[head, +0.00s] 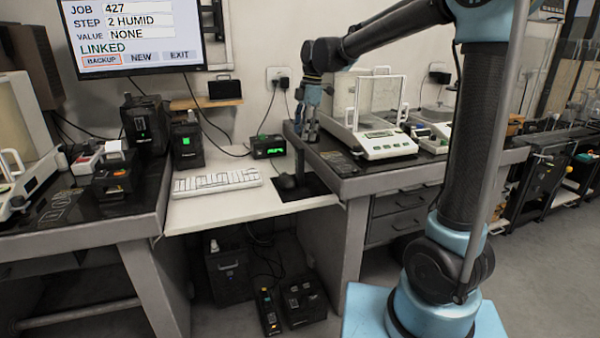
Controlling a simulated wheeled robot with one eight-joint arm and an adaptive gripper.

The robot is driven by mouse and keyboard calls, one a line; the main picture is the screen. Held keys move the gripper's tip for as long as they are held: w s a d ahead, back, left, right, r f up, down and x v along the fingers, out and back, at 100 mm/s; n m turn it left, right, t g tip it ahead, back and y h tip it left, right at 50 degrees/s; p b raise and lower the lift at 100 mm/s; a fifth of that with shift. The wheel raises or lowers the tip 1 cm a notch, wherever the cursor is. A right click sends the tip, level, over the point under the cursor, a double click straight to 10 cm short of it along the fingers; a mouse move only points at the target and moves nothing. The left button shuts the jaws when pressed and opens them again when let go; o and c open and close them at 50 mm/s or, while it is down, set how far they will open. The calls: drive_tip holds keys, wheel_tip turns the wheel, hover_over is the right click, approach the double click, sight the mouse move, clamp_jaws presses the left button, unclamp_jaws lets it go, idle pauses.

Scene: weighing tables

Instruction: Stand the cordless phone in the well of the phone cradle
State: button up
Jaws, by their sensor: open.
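I cannot surely pick out the cordless phone or the phone cradle at this size. A black upright unit with a small green screen (187,146) stands at the back left of the white desk. A low black box with a green display (268,147) sits at the back of the desk, right of the keyboard. A narrow black item with an orange mark (268,311) is on the floor under the desk. My gripper (307,132) is open and points down near the left end of the right weighing table, right of the low box. Its fingertips are small and dark, and I see nothing held.
A balance (388,144) stands on the right table. A monitor (133,36) and a small shelf (206,102) hang above. The desk's front strip is clear.

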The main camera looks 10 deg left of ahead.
sight(302, 148)
drive_tip(key=f, duration=0.4)
drive_tip(key=a+f, duration=0.1)
drive_tip(key=f, duration=0.2)
drive_tip(key=shift+s, duration=0.3)
drive_tip(key=shift+s+a+f, duration=0.15)
drive_tip(key=shift+a+f, duration=0.05)
drive_tip(key=shift+f, duration=0.65)
drive_tip(key=shift+s+a+f, duration=0.1)
drive_tip(key=shift+a+f, duration=0.05)
drive_tip(key=shift+f, duration=0.75)
drive_tip(key=shift+s+a+f, duration=0.15)
drive_tip(key=shift+a+f, duration=0.05)
drive_tip(key=shift+f, duration=0.65)
drive_tip(key=shift+c, duration=0.3)
drive_tip(key=c, duration=1.3)
